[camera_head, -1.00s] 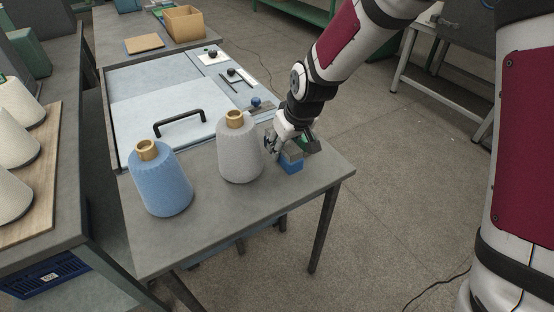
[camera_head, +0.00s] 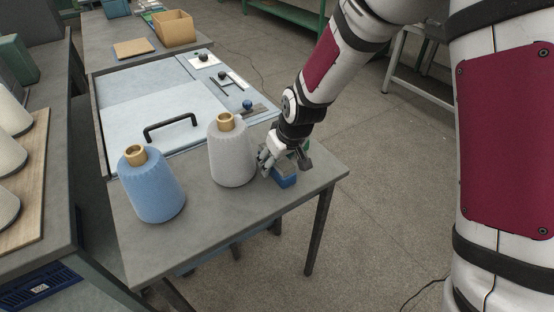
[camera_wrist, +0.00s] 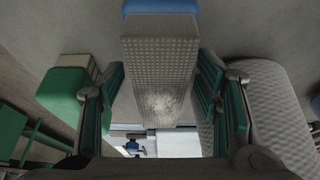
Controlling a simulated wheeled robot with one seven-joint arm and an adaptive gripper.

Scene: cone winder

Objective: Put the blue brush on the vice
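The blue brush (camera_head: 287,181) is a block with a blue side and a grey top, near the right end of the grey table. The wrist view shows its grey dotted face (camera_wrist: 160,75) with a blue end at the top. My gripper (camera_head: 284,164) reaches down over it, with a finger on each side. I cannot make out a vice with certainty in either view.
A grey cone (camera_head: 232,155) stands close left of my gripper, and a blue cone (camera_head: 152,190) farther left. A green block (camera_wrist: 75,97) lies beside the brush. A pale panel with a black handle (camera_head: 170,127) lies behind. The table's front is clear.

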